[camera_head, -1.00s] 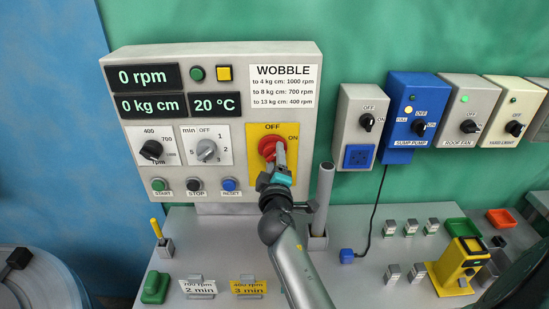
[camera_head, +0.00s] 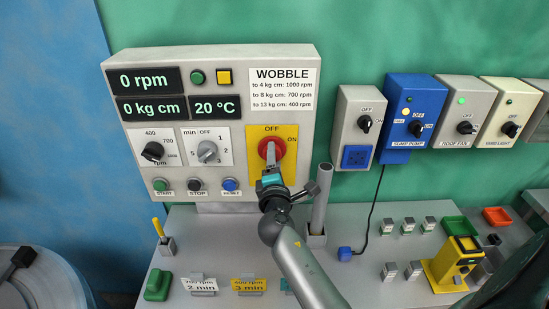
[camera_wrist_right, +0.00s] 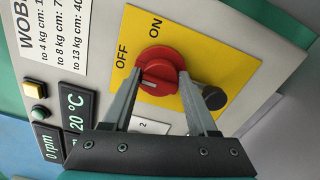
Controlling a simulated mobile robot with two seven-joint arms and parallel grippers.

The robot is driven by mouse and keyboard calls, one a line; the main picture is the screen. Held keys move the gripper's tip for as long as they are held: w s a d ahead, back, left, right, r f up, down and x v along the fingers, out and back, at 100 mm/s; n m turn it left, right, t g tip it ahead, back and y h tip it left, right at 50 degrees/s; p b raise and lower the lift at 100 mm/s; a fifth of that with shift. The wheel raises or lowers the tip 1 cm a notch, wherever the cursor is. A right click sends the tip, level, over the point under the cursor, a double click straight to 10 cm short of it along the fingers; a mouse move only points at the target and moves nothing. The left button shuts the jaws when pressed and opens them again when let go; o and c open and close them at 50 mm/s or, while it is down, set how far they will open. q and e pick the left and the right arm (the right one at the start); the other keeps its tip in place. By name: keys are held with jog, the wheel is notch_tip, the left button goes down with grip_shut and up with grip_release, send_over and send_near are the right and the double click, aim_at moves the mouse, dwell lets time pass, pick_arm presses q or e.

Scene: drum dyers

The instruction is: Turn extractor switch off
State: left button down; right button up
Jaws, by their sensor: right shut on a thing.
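The red rotary switch (camera_head: 268,149) sits on a yellow plate (camera_head: 291,133) on the grey control panel, with OFF above it and ON to its upper right. My right gripper (camera_head: 271,162) is shut on this red switch from below and partly covers it. In the right wrist view, the gripper's fingers (camera_wrist_right: 161,84) lie on both sides of the switch (camera_wrist_right: 158,66). A small pale mark shows on the switch there. I can read no extractor label. My left gripper is not in view.
A grey upright post (camera_head: 320,198) stands close to the right of my gripper. A blue SUMP PUMP box (camera_head: 414,97) and other switch boxes hang on the right.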

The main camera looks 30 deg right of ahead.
jog(key=shift+r, duration=0.1)
dwell(0.4)
jog(key=o, duration=1.4)
jog(key=shift+c, duration=0.2)
jog(key=b+v, duration=0.3)
jog(key=v, duration=1.2)
jog(key=shift+s, duration=0.15)
